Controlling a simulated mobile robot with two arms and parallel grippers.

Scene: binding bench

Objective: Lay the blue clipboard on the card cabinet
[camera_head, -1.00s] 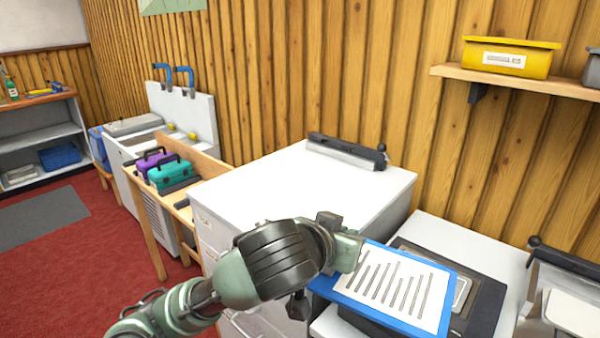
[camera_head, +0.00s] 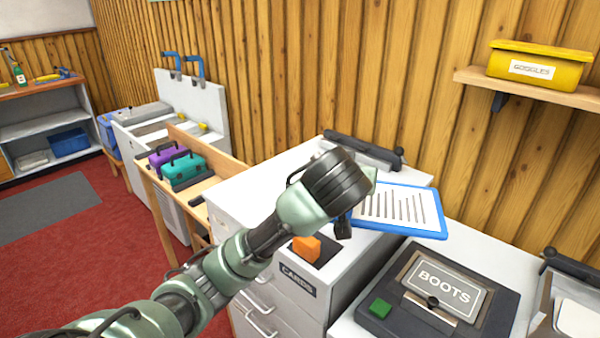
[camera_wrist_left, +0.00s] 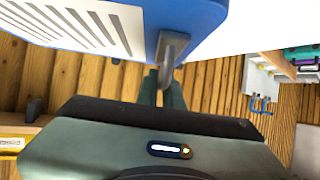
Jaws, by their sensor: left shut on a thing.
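The blue clipboard (camera_head: 440,235) carries a white sheet with dark stripes. My left gripper (camera_head: 357,200) is shut on its near-left edge and holds it at the right side of the card cabinet (camera_head: 285,165), a white drawer unit labelled CARDS. The clipboard looks raised above the cabinet top, partly beyond its right side; the exact gap cannot be told. In the left wrist view the clipboard (camera_wrist_left: 165,12) fills the top left, its metal clip (camera_wrist_left: 172,48) next to my fingers. My forearm hides part of the cabinet top. My right gripper is out of view.
An orange block (camera_head: 306,248) on a dark pad sits at the cabinet's front. A dark bar device (camera_head: 362,152) stands along its back edge. A shelf holds a yellow GOGGLES bin (camera_head: 540,67).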

